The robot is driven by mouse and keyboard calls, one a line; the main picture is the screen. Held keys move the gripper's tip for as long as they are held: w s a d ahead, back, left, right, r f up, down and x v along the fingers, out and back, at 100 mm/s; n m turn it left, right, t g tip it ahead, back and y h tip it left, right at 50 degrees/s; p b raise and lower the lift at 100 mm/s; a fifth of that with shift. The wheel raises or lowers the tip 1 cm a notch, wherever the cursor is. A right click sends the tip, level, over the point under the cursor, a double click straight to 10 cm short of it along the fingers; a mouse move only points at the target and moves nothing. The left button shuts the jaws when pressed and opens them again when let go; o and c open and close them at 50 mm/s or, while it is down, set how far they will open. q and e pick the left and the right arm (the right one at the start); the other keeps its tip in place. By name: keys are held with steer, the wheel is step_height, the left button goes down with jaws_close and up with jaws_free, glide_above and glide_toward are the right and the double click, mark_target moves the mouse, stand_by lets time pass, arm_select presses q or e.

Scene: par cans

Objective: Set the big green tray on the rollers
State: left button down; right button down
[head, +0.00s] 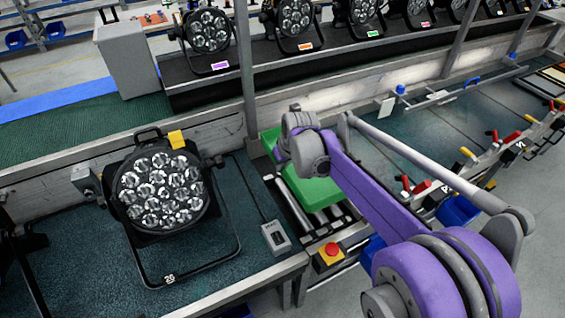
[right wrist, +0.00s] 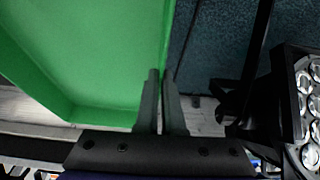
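The big green tray (head: 318,193) is in the middle of the head view, over the rollers (head: 291,205), partly hidden by my purple right arm. I cannot tell whether it touches the rollers. In the right wrist view the tray (right wrist: 85,55) fills the upper left, and its inside looks empty. My right gripper (right wrist: 161,73) has its two fingers close together, one on each side of the tray's rim, and appears shut on it. In the head view the wrist hides the fingers. My left gripper is in neither view.
A black stage light (head: 160,190) stands on the bench left of the rollers, with a small grey box (head: 275,238) beside it. A red stop button (head: 332,250) sits at the rollers' front end. A metal post (head: 243,70) rises behind. Several lights line the back conveyor.

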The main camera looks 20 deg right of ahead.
mark_target(289, 185)
step_height(289, 185, down, 15)
steer(key=b, duration=0.9)
steer(key=shift+r, duration=0.15)
steer(key=c, duration=1)
jaws_free()
steer(key=shift+o, duration=0.2)
steer(key=p+v, duration=0.1)
steer(key=v, duration=1)
steer(key=shift+a, duration=0.1)
steer(key=s+a+p, duration=0.2)
steer(key=s+p, duration=0.2)
steer(key=s, duration=0.7)
steer(key=s+a+m+p, duration=0.1)
steer(key=s+a+p, duration=0.2)
steer(key=s, duration=0.9)
steer(key=shift+s+a+r+t+p, duration=0.25)
steer(key=shift+a+r+t+p, duration=0.15)
steer(key=shift+p, duration=0.75)
